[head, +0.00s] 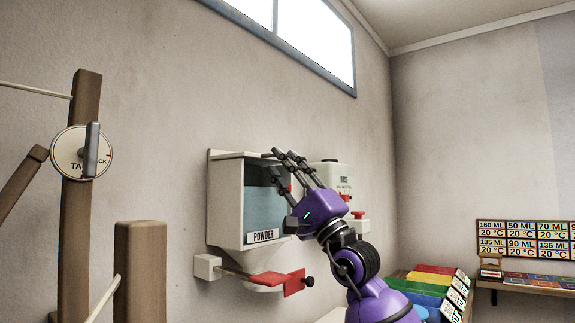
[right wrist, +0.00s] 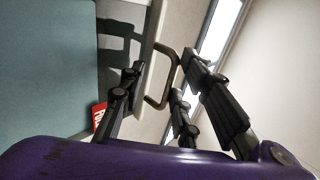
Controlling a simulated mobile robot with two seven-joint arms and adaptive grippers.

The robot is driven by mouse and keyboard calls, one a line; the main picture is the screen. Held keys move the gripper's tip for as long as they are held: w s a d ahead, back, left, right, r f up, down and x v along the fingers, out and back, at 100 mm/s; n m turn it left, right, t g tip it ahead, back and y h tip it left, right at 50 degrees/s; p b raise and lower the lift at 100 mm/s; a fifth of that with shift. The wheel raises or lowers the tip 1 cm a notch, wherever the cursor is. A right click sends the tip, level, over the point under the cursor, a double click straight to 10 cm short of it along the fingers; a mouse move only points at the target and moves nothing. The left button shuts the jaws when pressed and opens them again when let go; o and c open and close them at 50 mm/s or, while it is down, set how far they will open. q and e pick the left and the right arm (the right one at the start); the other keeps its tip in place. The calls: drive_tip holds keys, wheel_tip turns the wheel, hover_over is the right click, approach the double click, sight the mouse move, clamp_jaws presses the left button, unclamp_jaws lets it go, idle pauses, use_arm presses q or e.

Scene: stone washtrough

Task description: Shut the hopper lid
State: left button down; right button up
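The powder hopper (head: 228,205) is a cream box on the wall with a teal front and a POWDER label. Its lid (head: 240,154) is a pale board that looks about level along the top; I cannot tell whether it rests fully shut. My right gripper (head: 279,162) is at the hopper's upper right front. In the right wrist view its fingers (right wrist: 163,64) are spread on both sides of the handle, with no clear grip. My left gripper is not in view.
A red slide (head: 280,283) juts out below the hopper. A white dispenser (head: 331,175) with red parts hangs to the right. Wooden posts (head: 75,220) and a dial (head: 82,153) stand at left. Coloured boxes (head: 430,285) sit at lower right.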

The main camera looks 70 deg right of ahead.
drive_tip(key=shift+w, duration=0.15)
drive_tip(key=v, duration=1.2)
idle(0.7)
